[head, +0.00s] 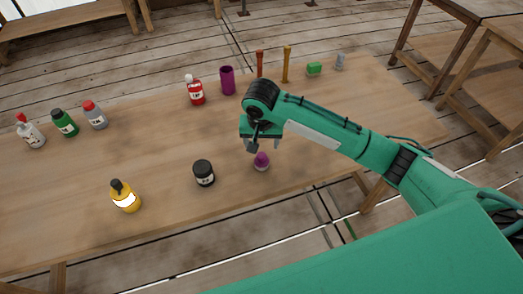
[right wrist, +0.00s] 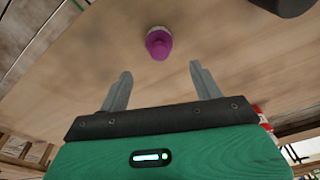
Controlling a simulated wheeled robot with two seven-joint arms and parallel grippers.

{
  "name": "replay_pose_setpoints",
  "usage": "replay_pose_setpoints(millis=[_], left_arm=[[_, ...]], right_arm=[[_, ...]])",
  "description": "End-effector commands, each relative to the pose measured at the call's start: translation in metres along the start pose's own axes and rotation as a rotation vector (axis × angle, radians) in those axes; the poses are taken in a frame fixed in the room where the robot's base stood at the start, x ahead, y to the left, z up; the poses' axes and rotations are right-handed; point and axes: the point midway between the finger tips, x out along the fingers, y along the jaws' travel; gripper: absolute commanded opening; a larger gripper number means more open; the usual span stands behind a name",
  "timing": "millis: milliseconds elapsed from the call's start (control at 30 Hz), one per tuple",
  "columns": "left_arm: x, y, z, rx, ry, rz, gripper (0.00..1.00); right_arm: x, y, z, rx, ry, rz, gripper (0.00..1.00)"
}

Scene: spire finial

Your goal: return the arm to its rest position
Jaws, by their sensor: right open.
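My right arm reaches in from the right in the head view. Its gripper (head: 260,146) is above the table (head: 150,150), open and empty. A small purple pointed piece (head: 261,160) stands on the table near its front edge, just below the gripper. In the right wrist view the two fingers (right wrist: 160,72) are spread apart, and the purple piece (right wrist: 159,43) lies beyond their tips with nothing between them. The piece looks apart from the fingers. My left gripper is in neither view.
A black jar (head: 204,173) stands left of the purple piece, and a yellow bottle (head: 125,196) farther left. Behind are a red bottle (head: 195,90), a purple cylinder (head: 227,80), upright sticks (head: 286,65) and a green block (head: 314,68). Several bottles (head: 64,122) stand far left.

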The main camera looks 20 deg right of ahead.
Motion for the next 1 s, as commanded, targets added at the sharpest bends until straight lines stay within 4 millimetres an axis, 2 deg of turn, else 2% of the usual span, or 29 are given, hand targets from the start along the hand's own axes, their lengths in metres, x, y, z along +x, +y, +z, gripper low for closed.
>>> replay_pose_setpoints(millis=[100, 200, 767, 867, 1000], left_arm=[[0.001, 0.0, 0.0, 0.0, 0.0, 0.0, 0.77], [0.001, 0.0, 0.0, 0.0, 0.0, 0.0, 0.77], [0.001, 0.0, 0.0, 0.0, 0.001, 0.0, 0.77], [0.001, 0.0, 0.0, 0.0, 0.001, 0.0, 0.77], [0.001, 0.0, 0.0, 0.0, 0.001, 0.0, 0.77]], right_arm=[[-0.013, -0.001, 0.0, 0.0, 0.0, -0.002, 0.65], [-0.018, 0.0, 0.0, 0.0, -0.001, 0.0, 0.65], [-0.019, 0.0, 0.002, -0.003, -0.002, -0.002, 0.65], [-0.015, -0.003, 0.01, -0.026, -0.005, -0.018, 0.65], [-0.002, -0.011, 0.037, -0.106, -0.014, -0.078, 0.65]])
